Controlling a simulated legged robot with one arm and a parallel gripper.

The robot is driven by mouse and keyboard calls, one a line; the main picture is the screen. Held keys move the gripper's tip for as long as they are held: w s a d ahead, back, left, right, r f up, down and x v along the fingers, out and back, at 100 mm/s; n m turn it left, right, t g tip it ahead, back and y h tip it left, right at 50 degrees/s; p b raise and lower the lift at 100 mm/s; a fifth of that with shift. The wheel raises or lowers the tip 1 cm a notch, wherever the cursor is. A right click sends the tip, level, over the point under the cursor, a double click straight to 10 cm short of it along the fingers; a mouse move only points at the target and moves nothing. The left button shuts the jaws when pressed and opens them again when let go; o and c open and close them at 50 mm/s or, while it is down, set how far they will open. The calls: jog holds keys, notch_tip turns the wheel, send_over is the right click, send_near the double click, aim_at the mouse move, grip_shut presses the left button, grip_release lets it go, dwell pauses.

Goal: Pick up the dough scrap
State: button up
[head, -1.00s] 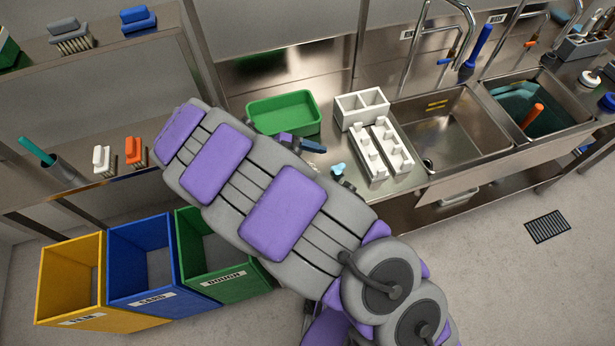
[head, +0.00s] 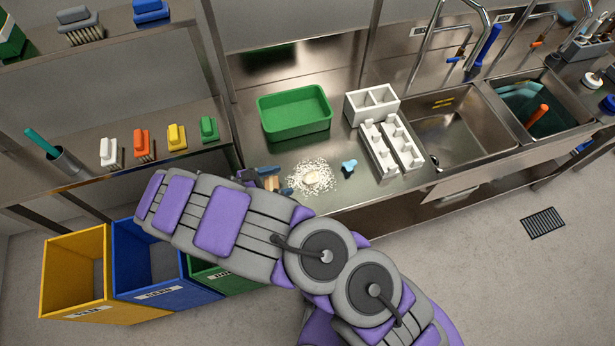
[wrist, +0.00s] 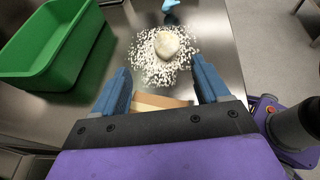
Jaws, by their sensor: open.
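The dough scrap (head: 313,180) is a pale lump lying on the steel counter amid scattered white crumbs. It also shows in the wrist view (wrist: 167,46), ahead of the fingertips and apart from them. My gripper (wrist: 162,80) is open, with its two blue fingers spread and pointing toward the scrap. In the head view my gripper (head: 262,174) is just left of the crumbs, partly hidden by my arm. A tan, wood-coloured object (wrist: 158,101) shows between the finger bases in the wrist view; what it is I cannot tell.
A green tray (head: 294,112) stands behind the scrap. A small light-blue object (head: 348,166) lies to its right, before a white block rack (head: 392,150) and sinks. Yellow (head: 75,278), blue and green bins stand below left. Brushes sit on the left shelf (head: 75,190).

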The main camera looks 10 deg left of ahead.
aim_at(312, 177)
jog(key=x, duration=0.3)
jog(key=shift+a+f, duration=0.1)
jog(key=d, duration=0.2)
jog(key=w+d, duration=0.1)
jog(key=d, duration=0.2)
jog(key=shift+b, duration=0.35)
jog(key=shift+w+d+f+b, duration=0.25)
jog(key=shift+w+f, duration=0.15)
jog(key=shift+w, duration=0.2)
jog(key=shift+w+d+f+b, duration=0.15)
jog(key=shift+w+f+b, duration=0.15)
jog(key=shift+w, duration=0.25)
jog(key=shift+w+a+f, duration=0.3)
jog(key=shift+f, duration=0.1)
jog(key=shift+w+d, duration=0.1)
jog(key=shift+d, duration=1)
jog(key=c, duration=0.3)
jog(key=shift+a, duration=0.65)
jog(key=c, duration=0.6)
jog(key=shift+c, duration=1)
